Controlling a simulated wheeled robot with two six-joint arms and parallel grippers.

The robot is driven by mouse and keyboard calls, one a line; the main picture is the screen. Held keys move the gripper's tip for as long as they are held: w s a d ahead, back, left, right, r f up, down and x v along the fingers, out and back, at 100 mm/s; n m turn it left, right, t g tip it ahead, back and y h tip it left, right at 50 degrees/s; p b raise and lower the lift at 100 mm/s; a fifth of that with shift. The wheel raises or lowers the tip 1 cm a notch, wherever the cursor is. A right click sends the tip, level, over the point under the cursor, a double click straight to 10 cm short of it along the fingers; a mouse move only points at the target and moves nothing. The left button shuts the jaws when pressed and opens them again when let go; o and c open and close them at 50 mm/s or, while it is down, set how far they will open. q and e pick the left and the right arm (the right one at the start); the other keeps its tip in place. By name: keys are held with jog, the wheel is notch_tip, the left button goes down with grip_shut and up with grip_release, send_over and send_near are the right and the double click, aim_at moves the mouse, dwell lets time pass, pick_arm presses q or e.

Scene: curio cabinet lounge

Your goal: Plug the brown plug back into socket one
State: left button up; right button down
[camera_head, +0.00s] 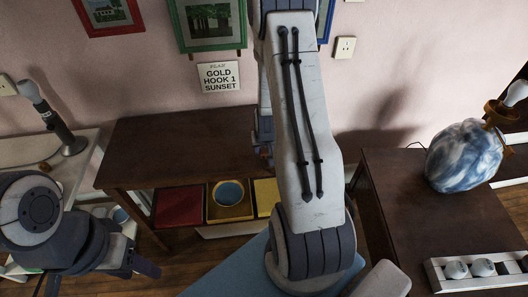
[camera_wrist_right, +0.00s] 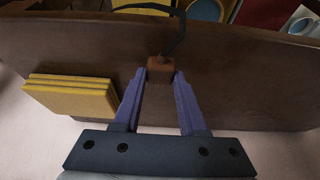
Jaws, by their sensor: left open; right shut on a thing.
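The brown plug (camera_wrist_right: 161,68) is between the fingertips of my right gripper (camera_wrist_right: 160,76) in the right wrist view, with a dark cord (camera_wrist_right: 178,38) curving from it. The gripper is shut on the plug, in front of a dark brown wooden surface. In the head view my right arm hides most of that gripper and the plug. A white power strip (camera_head: 440,275) lies at the lower right, with pale round pieces on it. No number is readable, so I cannot tell which socket is one. My left gripper (camera_head: 97,280) is open and empty at the lower left.
A brown cabinet (camera_head: 170,140) holds red, yellow and blue items on its shelf. A marbled blue-white lamp (camera_head: 465,155) stands on the right table (camera_head: 385,190), behind the strip. A wall outlet (camera_head: 345,47) is above. Another lamp (camera_head: 60,130) stands left.

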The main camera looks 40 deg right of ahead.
aim_at(264, 151)
notch_tip(264, 151, up, 3)
jog(key=shift+w+d+r, duration=0.1)
jog(key=shift+d+r, duration=0.15)
jog(key=shift+d, duration=0.3)
jog(key=shift+w+d+r, duration=0.1)
jog(key=shift+d+r, duration=0.1)
jog(key=shift+d, duration=0.3)
jog(key=w+d+r+p, duration=0.1)
jog(key=d+r+p, duration=0.4)
jog(key=d+p, duration=0.4)
jog(key=shift+d+r+p, duration=0.2)
jog(key=shift+r+p, duration=0.2)
jog(key=shift+p, duration=1.25)
jog(key=shift+w, duration=0.1)
jog(key=c, duration=1.3)
grip_release()
grip_shut()
